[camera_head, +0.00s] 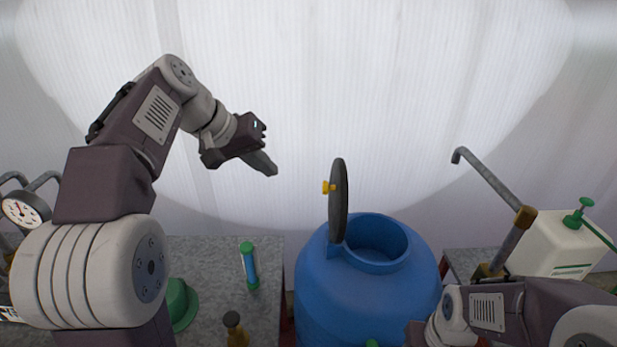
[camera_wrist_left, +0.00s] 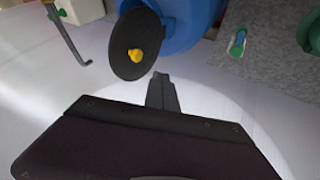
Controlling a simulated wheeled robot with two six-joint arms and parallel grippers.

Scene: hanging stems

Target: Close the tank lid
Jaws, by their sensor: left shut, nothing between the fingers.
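The blue tank (camera_head: 345,285) stands at the lower middle of the head view with its round mouth open. Its dark grey lid (camera_head: 339,205) stands upright on the left side of the mouth, with a yellow knob (camera_head: 326,187) facing left. My left gripper (camera_head: 272,170) is shut and empty, up and to the left of the lid, apart from it. In the left wrist view the gripper tip (camera_wrist_left: 161,85) shows just below the lid (camera_wrist_left: 138,30) and its yellow knob. My right arm is at the lower right of the head view; its fingers are hidden.
A grey bench (camera_head: 215,270) on the left holds a green-capped tube (camera_head: 249,266), a green item (camera_head: 180,303) and a gauge (camera_head: 24,209). At right stand a white sprayer (camera_head: 555,240) and a bent metal pipe (camera_head: 490,180). The space above the tank is free.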

